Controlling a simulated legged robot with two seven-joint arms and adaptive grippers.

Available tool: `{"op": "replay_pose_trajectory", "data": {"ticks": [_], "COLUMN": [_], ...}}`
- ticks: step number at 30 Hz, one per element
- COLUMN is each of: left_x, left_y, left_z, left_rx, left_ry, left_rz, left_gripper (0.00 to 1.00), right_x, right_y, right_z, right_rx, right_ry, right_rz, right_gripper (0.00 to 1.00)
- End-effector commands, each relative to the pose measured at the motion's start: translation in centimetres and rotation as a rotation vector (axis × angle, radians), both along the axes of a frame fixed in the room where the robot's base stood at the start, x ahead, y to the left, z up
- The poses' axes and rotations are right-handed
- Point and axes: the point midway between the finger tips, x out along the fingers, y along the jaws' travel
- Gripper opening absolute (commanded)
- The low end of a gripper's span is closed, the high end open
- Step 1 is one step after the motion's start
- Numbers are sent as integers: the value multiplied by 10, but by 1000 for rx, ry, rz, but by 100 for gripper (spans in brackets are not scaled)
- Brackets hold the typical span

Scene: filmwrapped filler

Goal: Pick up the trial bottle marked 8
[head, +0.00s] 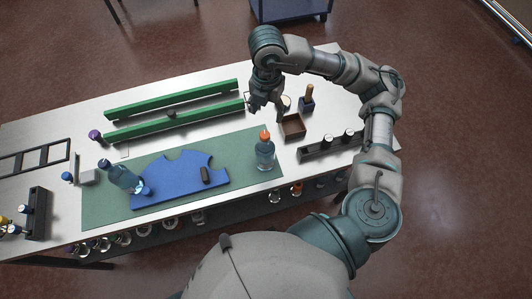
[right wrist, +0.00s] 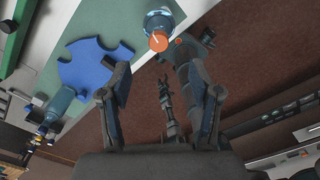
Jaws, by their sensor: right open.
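A clear bottle with an orange cap (head: 265,152) stands upright at the right end of the green mat. It also shows at the top of the right wrist view (right wrist: 158,30). A second, bluish bottle (head: 122,174) stands or leans at the mat's left part; it also shows in the right wrist view (right wrist: 58,104). I cannot read a number on either. My right gripper (head: 262,104) is open and empty, above the bench behind the orange-capped bottle and apart from it. Its two fingers are spread in the right wrist view (right wrist: 161,100).
A blue scalloped plate (head: 180,180) with a dark piece lies on the green mat (head: 235,148). Two green rails (head: 172,100) lie behind. A brown open box (head: 292,127), a dark holder (head: 307,103) and a black rack (head: 330,147) stand at the right.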

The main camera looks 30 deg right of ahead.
Motion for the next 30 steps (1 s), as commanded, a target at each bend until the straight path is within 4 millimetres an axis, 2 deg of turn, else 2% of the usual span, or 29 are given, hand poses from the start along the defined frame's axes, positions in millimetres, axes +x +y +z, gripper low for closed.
{"op": "replay_pose_trajectory", "data": {"ticks": [1,6,14,22,30], "left_x": [-1,0,2,4,4], "left_y": [-1,-1,-1,-1,-1], "left_z": [-3,1,4,14,15], "left_rx": [-1,-1,-1,-1,-1], "left_ry": [1,0,-2,-5,-6], "left_rz": [0,0,1,1,1], "left_gripper": [57,57,57,57,57], "right_x": [-1,-1,-1,-5,-4], "right_y": [1,2,1,3,4], "right_z": [-14,-45,-66,-106,-114], "right_rx": [1,0,3,3,3], "right_ry": [7,3,0,2,-1], "right_rz": [3,1,3,2,4], "right_gripper": [63,63,63,63,63]}}
